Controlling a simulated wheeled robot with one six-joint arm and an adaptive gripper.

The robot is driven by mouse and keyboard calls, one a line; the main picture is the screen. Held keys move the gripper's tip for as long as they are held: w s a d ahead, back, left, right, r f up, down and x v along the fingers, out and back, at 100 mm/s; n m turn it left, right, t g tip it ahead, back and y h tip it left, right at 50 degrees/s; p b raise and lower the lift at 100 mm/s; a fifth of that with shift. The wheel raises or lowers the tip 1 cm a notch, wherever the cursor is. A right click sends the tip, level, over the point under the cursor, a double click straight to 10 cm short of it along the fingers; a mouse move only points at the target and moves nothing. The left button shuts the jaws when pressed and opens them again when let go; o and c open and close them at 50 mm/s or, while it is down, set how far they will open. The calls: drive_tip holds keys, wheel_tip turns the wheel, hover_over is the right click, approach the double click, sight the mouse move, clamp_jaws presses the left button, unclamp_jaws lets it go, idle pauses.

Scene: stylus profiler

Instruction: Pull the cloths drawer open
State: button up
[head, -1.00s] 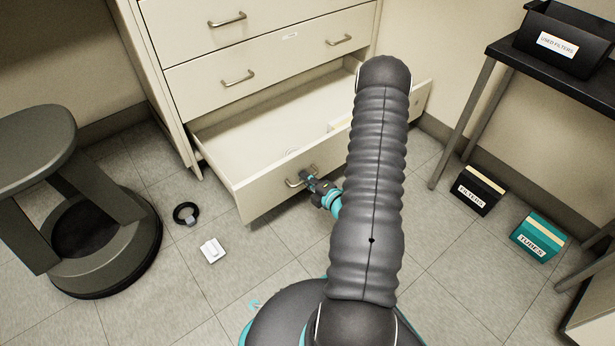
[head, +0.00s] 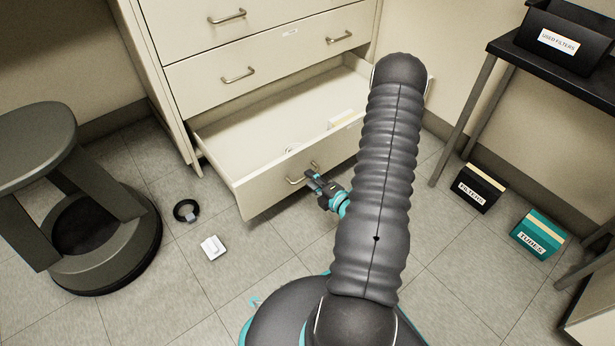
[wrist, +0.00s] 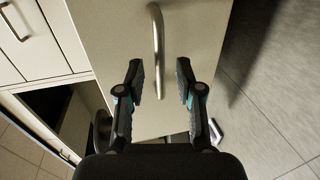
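The bottom drawer (head: 262,199) of the cream cabinet stands pulled well out, its inside visible from above. No readable label shows on its front, so I cannot tell from writing that it is the cloths drawer. Its bar handle (head: 295,180) also shows in the wrist view (wrist: 157,40). My gripper (head: 312,180) is just in front of the handle. In the wrist view its two fingers (wrist: 159,68) are spread apart, with the handle's near end showing in the gap and clear space on both sides. My arm hides the drawer front's right part.
Two upper drawers (head: 213,82) are shut. A stool (head: 100,240) stands left. A black ring (head: 186,210) and white block (head: 211,248) lie on the floor. Filters (head: 478,190) and tubes (head: 538,236) boxes sit right, near a dark table (head: 550,68) with a used filters bin (head: 562,52).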

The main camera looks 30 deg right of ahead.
drive_tip(key=v, duration=0.9)
idle(0.4)
drive_tip(key=w+d+r+m+g+h+p, duration=0.25)
drive_tip(key=w+r+g+p, duration=0.35)
drive_tip(key=r, duration=0.6)
drive_tip(key=w+a+r+m+h, duration=0.1)
drive_tip(key=a+r+m, duration=0.15)
drive_tip(key=r, duration=0.35)
drive_tip(key=w+a+r+m+h, duration=0.1)
drive_tip(key=r+m, duration=0.2)
drive_tip(key=r, duration=0.3)
drive_tip(key=s+a+r+m+g+p, duration=0.1)
drive_tip(key=s+a+r+m, duration=0.25)
drive_tip(key=r, duration=0.25)
drive_tip(key=s+a+r+m+g+p, duration=0.1)
drive_tip(key=s+a+r+m, duration=0.1)
drive_tip(key=a+r, duration=0.4)
drive_tip(key=s+a+r+m+g+y+p, duration=0.1)
drive_tip(key=s+a+r+m, duration=0.2)
drive_tip(key=s, duration=0.4)
drive_tip(key=s+a+r+m+y+p, duration=0.1)
drive_tip(key=s+a+r+m, duration=0.2)
drive_tip(key=s+a+r, duration=0.3)
drive_tip(key=shift+s+a+g+p, duration=0.35)
drive_tip(key=shift+s+a+g, duration=0.05)
drive_tip(key=shift+a, duration=0.6)
